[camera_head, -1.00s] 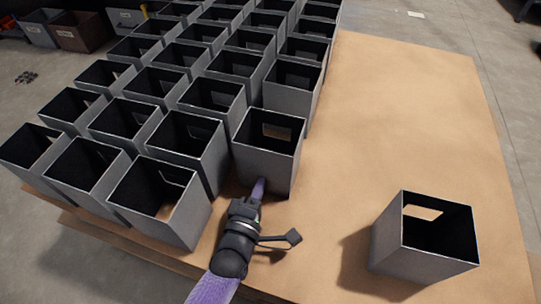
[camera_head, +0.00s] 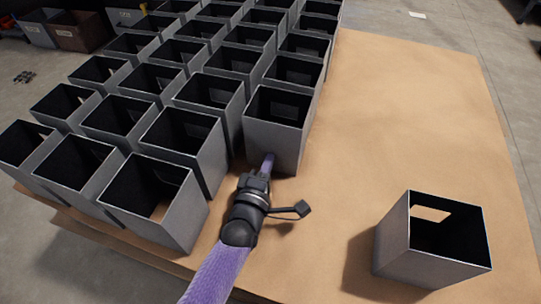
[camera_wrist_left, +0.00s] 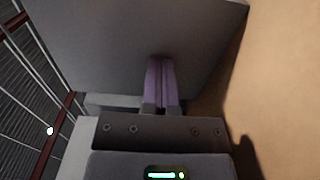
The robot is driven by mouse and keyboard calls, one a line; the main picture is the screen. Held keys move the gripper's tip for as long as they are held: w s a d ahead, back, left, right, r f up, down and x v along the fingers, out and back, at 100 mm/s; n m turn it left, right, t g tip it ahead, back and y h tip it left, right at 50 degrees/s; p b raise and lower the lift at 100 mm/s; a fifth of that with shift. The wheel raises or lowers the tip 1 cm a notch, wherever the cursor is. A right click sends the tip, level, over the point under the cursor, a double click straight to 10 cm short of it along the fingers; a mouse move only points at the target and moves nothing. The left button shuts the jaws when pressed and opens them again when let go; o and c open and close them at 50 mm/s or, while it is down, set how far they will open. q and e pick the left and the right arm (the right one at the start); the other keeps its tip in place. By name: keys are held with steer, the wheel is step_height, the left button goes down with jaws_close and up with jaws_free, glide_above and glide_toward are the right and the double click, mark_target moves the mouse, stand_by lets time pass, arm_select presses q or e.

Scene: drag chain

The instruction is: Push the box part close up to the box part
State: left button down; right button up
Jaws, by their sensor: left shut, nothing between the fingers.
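A grey open-topped box part (camera_head: 276,142) stands upright at the near end of the right-hand row on the brown board. The box part behind it (camera_head: 301,88) is in the same row, and no gap shows between them from here. My left gripper (camera_head: 268,162) is shut and empty, its purple fingers at the near face of the front box part. In the left wrist view the fingertips (camera_wrist_left: 160,66) meet the grey wall of the box part (camera_wrist_left: 110,35), seemingly touching it. My right gripper is not in view.
Rows of similar grey box parts (camera_head: 178,180) stand close on the left. A single box part (camera_head: 400,240) stands apart at the lower right. The brown board (camera_head: 400,110) is bare on the right. Bins (camera_head: 78,32) stand on the floor at the back left.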

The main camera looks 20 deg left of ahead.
mark_target(273, 152)
arm_select(q)
steer(key=shift+w+d+b, duration=0.1)
steer(key=shift+w+b, duration=0.65)
steer(key=shift+w, duration=1.15)
steer(key=shift+s+r, duration=0.1)
steer(key=shift+s, duration=0.1)
steer(key=s+p, duration=0.3)
steer(key=s, duration=0.2)
steer(key=shift+s, duration=0.4)
steer(key=shift+s+p, duration=0.3)
steer(key=shift+s, duration=0.1)
